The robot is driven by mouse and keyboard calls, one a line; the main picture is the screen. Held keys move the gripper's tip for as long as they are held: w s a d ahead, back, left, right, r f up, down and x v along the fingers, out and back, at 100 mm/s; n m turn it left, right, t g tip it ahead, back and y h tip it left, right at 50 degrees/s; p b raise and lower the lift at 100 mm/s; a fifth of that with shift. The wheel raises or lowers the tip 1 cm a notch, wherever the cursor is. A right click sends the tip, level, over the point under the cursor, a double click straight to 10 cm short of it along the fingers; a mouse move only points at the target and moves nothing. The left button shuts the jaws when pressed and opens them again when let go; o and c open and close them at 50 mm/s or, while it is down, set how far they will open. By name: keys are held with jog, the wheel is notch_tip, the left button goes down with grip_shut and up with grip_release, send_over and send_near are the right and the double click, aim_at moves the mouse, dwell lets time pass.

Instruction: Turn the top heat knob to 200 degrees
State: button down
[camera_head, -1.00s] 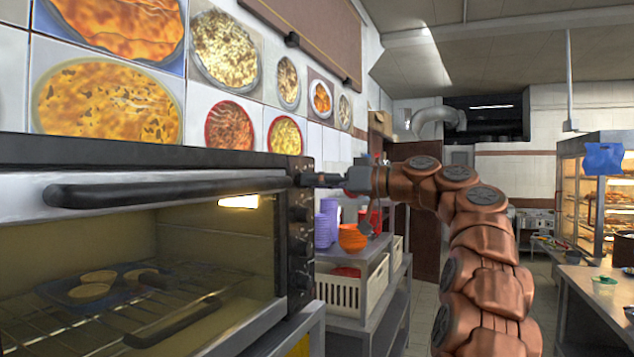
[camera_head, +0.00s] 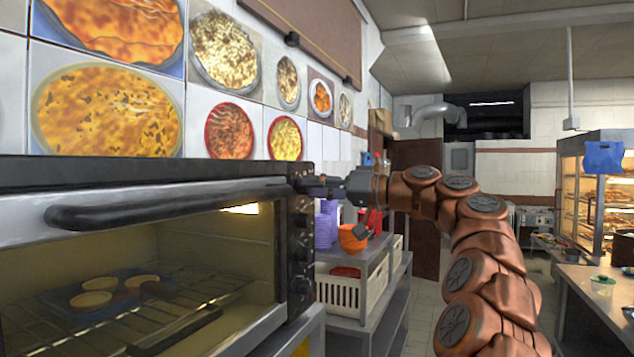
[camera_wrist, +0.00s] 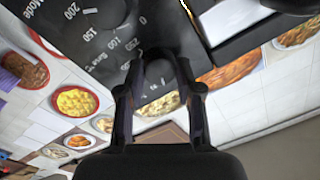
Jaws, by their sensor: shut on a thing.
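The top heat knob (camera_wrist: 158,73) is a dark round knob at the end of the oven's black control panel. It sits between the two fingers of my gripper (camera_wrist: 158,82) in the wrist view, and the fingers are shut on it. In the head view my gripper (camera_head: 312,185) reaches in from the right to the panel's upper end and hides the knob. A neighbouring knob (camera_wrist: 105,12) has a pale pointer mark and printed numbers near it, including 0, 100, 150 and 200. The held knob's pointer and setting cannot be read.
The oven (camera_head: 70,240) has a long dark door handle (camera_head: 160,205) close left of my gripper, and a tray of pastries (camera_head: 95,295) inside. More knobs (camera_head: 301,245) run down the panel. A shelf (camera_head: 375,265) with purple and orange bowls (camera_head: 352,237) stands behind, below my arm.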

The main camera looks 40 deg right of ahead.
jog(key=shift+a+m+t+h+p, duration=0.1)
jog(key=shift+m+t+h+p, duration=0.2)
jog(key=shift+m+p, duration=4.3)
jog(key=shift+m+t+h+p, duration=0.25)
jog(key=shift+m+p, duration=3.2)
jog(key=shift+m, duration=2.15)
jog(key=c, duration=0.8)
grip_release()
jog(key=shift+o, duration=0.2)
jog(key=shift+s, duration=0.1)
jog(key=v, duration=1.2)
